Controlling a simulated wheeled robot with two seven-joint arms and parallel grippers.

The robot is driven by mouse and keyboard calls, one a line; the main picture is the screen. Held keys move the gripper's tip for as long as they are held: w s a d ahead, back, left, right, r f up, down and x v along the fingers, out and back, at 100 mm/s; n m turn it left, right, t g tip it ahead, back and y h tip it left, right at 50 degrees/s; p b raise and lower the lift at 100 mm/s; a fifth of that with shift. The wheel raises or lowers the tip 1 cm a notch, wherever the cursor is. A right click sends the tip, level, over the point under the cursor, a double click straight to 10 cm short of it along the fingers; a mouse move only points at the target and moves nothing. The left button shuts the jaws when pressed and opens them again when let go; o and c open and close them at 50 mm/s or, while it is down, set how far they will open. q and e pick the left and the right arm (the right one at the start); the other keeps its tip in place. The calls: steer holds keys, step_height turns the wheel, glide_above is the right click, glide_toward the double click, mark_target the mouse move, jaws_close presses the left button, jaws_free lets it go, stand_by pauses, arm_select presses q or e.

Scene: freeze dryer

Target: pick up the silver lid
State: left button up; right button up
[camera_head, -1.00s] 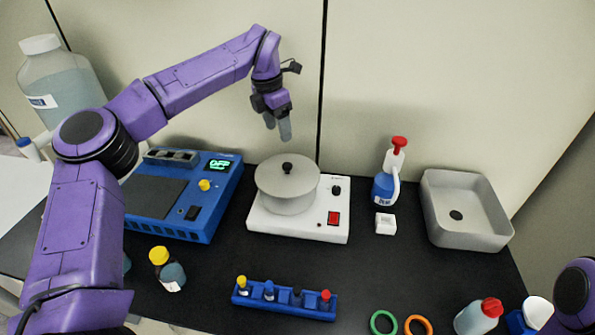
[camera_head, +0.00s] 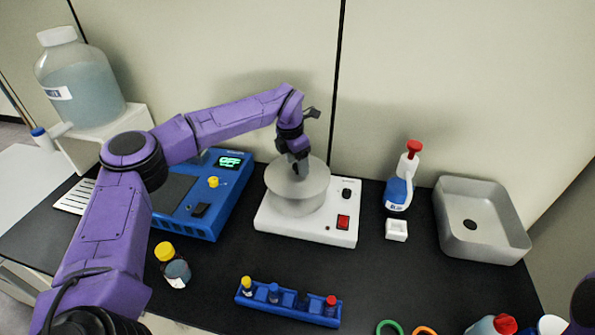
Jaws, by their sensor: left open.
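The silver lid (camera_head: 312,180) is a round grey disc on top of a grey cylindrical pot (camera_head: 297,205) on a white device. Its dark knob is hidden behind my left gripper. My left gripper (camera_head: 300,168) points down over the middle of the lid, with its fingertips at the knob. Its jaws are open; whether they touch the knob cannot be told. Only a small part of my right arm shows at the lower right edge, and its gripper is out of view.
The white device (camera_head: 330,233) has a red switch. A blue device (camera_head: 214,208) with a green display stands left of it. A spray bottle (camera_head: 399,185) and a grey basin (camera_head: 480,215) are to the right. A blue rack (camera_head: 288,303) of small bottles is in front.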

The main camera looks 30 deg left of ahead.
arm_select(q)
steer(key=shift+f, duration=0.15)
jaws_close()
